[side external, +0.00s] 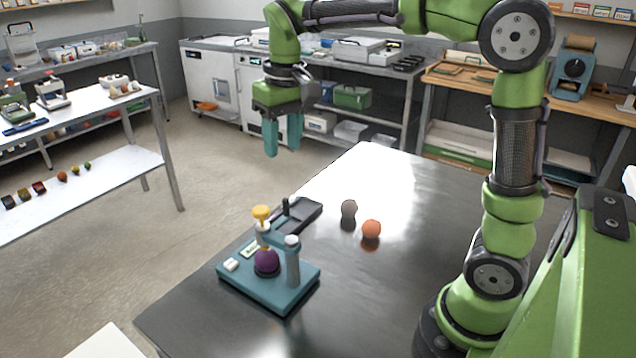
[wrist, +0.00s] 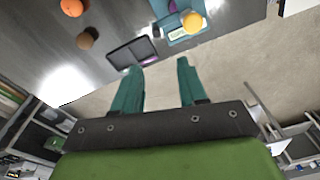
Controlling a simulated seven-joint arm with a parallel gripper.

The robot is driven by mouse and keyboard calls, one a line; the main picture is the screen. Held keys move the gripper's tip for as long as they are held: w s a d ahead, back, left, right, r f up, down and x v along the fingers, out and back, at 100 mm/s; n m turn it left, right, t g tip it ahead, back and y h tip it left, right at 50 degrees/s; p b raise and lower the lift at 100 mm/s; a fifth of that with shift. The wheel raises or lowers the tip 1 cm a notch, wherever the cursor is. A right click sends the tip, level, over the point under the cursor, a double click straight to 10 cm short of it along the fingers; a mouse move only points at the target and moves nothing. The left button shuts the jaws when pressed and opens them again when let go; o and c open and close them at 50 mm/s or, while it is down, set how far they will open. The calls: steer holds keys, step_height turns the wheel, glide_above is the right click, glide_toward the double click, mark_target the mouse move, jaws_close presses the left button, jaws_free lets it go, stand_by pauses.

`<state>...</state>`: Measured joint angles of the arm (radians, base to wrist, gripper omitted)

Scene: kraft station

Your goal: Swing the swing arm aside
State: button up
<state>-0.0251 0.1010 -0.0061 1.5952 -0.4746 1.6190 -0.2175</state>
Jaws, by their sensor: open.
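A teal fixture base (side external: 305,280) sits on the dark table near its left edge. A grey post (side external: 293,265) stands on it. The teal swing arm (side external: 274,237) reaches from the post towards a yellow knob (side external: 262,213), above a purple ball (side external: 267,260). The knob also shows in the wrist view (wrist: 192,22), at the top over the base. My gripper (side external: 283,150) is open and empty, high above and behind the fixture, clear of it. Its two teal fingers show in the wrist view (wrist: 159,68) with nothing between them.
A dark tray (side external: 300,215) with an upright handle lies just behind the fixture. A grey-brown ball (side external: 349,208) and an orange ball (side external: 371,229) rest to its right. The table's right front is mostly bare. Benches and shelves stand around the room, apart from this table.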

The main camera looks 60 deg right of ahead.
mark_target(285, 199)
steer(key=shift+g, duration=0.5)
step_height(285, 199, down, 14)
steer(key=shift+w+f, duration=0.1)
stand_by(0.4)
jaws_close()
